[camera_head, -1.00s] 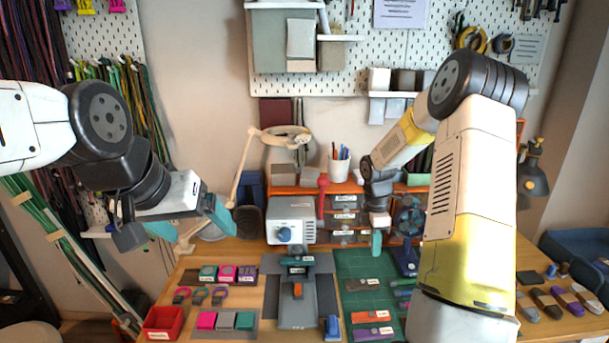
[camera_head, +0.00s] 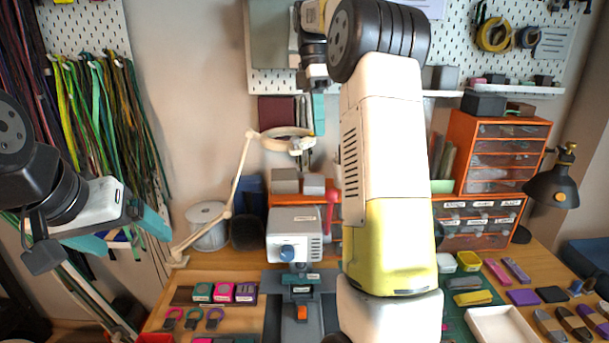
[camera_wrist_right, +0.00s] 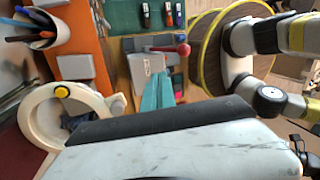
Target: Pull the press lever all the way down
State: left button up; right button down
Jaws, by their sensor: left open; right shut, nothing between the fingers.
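The press (camera_head: 290,224) is a light grey box with a blue knob, standing at the back of the table. Its red lever (camera_head: 331,196) stands upright at its right side, ball end up. The red lever also shows in the right wrist view (camera_wrist_right: 183,50), above and beyond the fingertips. My right gripper (camera_head: 318,107) is shut and empty, high above the press and lever, fingers pointing down and not touching the lever. Its teal fingers also show in the right wrist view (camera_wrist_right: 158,92). My left gripper (camera_head: 136,241) is open and empty at the far left, away from the press.
A ring magnifier lamp (camera_head: 287,139) on a jointed arm stands close left of the press. An orange drawer cabinet (camera_head: 500,155) and a black lamp (camera_head: 553,188) are at the right. A white tray (camera_head: 503,325) and small items cover the table's right side. My right arm hides the area right of the lever.

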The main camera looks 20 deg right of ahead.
jog(key=shift+f, duration=0.15)
jog(key=s+f, duration=0.7)
jog(key=f, duration=0.3)
jog(key=shift+a, duration=0.15)
jog(key=shift+f, duration=0.1)
